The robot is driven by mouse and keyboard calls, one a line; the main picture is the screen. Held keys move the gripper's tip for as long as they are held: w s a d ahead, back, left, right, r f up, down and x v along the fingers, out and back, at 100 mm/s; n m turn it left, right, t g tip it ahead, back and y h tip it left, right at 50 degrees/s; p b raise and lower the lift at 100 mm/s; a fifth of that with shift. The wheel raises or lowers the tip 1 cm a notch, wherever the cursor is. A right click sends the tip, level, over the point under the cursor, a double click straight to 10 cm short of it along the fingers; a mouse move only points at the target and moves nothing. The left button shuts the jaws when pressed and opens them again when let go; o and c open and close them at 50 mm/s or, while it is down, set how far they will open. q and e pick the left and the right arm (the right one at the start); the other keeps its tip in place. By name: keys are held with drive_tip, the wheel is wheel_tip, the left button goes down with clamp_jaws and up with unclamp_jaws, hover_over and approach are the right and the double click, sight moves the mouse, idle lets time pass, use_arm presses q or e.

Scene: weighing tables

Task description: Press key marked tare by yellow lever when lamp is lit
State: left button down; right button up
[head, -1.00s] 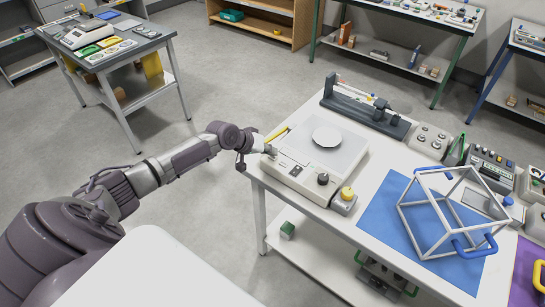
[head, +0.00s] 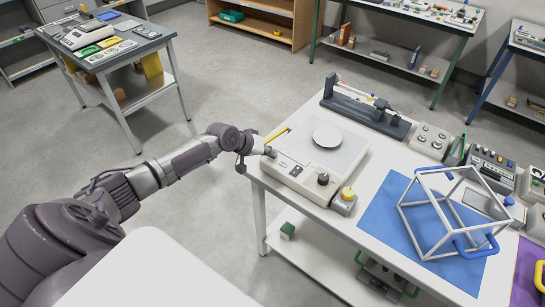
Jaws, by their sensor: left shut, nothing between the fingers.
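A white weighing scale (head: 345,158) with a round pan (head: 327,136) stands at the left end of the near table. A yellow lever (head: 277,135) lies along its left side. Keys (head: 296,170) and a black knob (head: 323,178) are on its front panel. A small unit with a yellow knob (head: 347,193) stands at its front right corner. My left gripper (head: 271,152) is shut and empty at the scale's left edge, close to the lever and panel. Whether it touches is unclear. Key markings and the lamp's state are too small to tell. My right gripper is out of view.
A white wire-frame cube with blue handles (head: 418,206) stands on a blue mat (head: 393,217) to the right. A dark rail device (head: 366,116) stands behind the scale. Grey control boxes (head: 431,141) line the back. Floor is open left of the table.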

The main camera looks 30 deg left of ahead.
use_arm(q)
drive_tip(key=shift+r+p, duration=0.75)
wheel_tip(320, 180, up, 5)
drive_tip(key=p, duration=0.4)
drive_tip(key=shift+p, duration=0.3)
idle(0.4)
